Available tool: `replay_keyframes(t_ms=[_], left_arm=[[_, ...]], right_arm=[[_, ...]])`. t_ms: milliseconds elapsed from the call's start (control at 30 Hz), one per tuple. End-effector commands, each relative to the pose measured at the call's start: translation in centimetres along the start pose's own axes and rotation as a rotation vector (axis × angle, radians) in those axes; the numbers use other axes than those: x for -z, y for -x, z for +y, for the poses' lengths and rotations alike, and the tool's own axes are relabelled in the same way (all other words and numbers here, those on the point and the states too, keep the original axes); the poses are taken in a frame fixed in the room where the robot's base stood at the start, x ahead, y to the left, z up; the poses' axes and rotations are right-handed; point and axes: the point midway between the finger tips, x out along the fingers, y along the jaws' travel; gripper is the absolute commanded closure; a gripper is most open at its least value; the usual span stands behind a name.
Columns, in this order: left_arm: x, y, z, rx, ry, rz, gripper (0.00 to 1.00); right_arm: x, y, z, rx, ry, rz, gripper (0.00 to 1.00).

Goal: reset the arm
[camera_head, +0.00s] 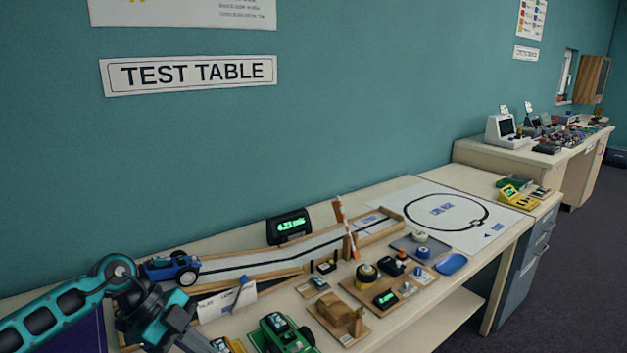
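My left arm comes in from the lower left, teal and black, over the near left end of the test table (243,241). Its dark gripper (192,340) points down and to the right, close to the bottom edge. Its fingertips are not clear, so I cannot tell whether it is open or shut, or whether it holds anything. A blue toy car (169,268) stands just behind it, at the left end of a wooden track (290,256). A green toy car (283,336) is to its right. My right gripper is not in view.
A black timer display (289,226) stands behind the track. A striped barrier (346,228) rises at its right part. Several small devices and wooden boards (349,287) crowd the front. A white mat with a black loop (446,212) lies farther right. Another bench (566,150) stands beyond.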

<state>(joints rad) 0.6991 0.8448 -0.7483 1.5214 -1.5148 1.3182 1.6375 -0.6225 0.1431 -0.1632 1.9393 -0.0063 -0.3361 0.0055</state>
Motion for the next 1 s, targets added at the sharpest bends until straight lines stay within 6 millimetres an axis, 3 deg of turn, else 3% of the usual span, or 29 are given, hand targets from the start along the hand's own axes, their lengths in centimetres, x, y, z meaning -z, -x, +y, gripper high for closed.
replay_keyframes(t_ms=[33, 100, 200, 300, 367, 467, 567, 667, 800, 900, 1000], left_arm=[[3.0, -2.8, 0.4, 0.048, -0.047, 0.145, 1.0], [6.8, -5.1, 0.3, 0.158, -0.093, 0.327, 1.0], [11.0, -6.7, -0.1, 0.357, -0.095, 0.539, 1.0], [13.3, -7.0, -0.6, 0.581, -0.021, 0.681, 1.0], [13.6, -6.9, -0.7, 0.716, 0.056, 0.725, 1.0], [12.3, -6.8, -0.5, 0.924, 0.231, 0.728, 1.0], [9.2, -7.4, 1.0, 1.082, 0.447, 0.647, 1.0], [5.5, -8.9, 4.2, 1.166, 0.683, 0.505, 1.0], [1.2, -11.8, 10.5, 1.151, 0.97, 0.283, 1.0], [-0.3, -13.4, 14.6, 1.092, 1.107, 0.165, 1.0], [-0.9, -14.5, 17.3, 1.042, 1.181, 0.098, 1.0]], right_arm=[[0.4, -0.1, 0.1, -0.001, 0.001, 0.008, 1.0], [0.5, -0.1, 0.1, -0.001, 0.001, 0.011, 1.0], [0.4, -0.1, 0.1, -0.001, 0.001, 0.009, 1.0], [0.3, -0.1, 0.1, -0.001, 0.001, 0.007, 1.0], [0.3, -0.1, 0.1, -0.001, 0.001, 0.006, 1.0], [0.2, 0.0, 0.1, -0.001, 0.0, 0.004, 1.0], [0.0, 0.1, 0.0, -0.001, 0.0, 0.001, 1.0], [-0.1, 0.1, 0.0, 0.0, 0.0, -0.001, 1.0], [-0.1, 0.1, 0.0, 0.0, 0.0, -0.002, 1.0], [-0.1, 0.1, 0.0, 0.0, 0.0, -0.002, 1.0], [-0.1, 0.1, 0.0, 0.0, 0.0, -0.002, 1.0]])
